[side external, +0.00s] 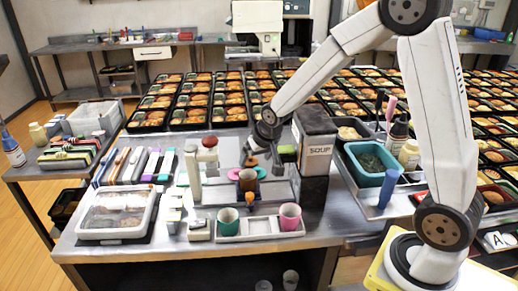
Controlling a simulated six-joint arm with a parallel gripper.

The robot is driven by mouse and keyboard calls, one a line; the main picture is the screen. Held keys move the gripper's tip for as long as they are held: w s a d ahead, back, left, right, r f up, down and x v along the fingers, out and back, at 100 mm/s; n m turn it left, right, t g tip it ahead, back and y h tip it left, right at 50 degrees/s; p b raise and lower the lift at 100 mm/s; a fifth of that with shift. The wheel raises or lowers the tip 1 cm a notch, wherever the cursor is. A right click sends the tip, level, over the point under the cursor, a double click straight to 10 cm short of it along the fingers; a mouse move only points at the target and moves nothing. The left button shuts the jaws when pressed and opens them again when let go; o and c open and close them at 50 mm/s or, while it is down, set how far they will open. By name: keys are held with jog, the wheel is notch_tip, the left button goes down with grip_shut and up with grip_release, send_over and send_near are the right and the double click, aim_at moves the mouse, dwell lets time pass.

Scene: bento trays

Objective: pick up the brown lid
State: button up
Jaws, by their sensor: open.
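A small brown disc, apparently the brown lid (251,161), shows near the middle of the steel table, just behind a brown cup (248,181). Whether it lies on the surface or on something else is hard to tell. My gripper (262,152) points down close above the brown lid, open. The fingers are small and dark here, so the exact gap to the lid cannot be told.
A tall soup box (314,150) stands close right of my gripper. A white stand with a red knob (210,142) is at left. Teal (228,221) and pink (290,216) cups sit in a front tray (259,228). A teal bin (372,157) is at right; bento trays (190,117) fill the back.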

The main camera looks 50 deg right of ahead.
jog(key=w+d+f+m+h, duration=0.1)
jog(key=w+d+f+m, duration=0.15)
jog(key=w+d, duration=0.65)
jog(key=g, duration=0.1)
send_near(251, 158)
jog(key=f, duration=0.2)
jog(key=shift+w+f+n, duration=0.1)
jog(key=shift+w+n, duration=0.25)
jog(key=shift+n, duration=0.2)
jog(key=shift+x, duration=1.3)
jog(key=shift+f, duration=0.15)
jog(key=shift+x, duration=2.45)
jog(key=shift+d, duration=0.15)
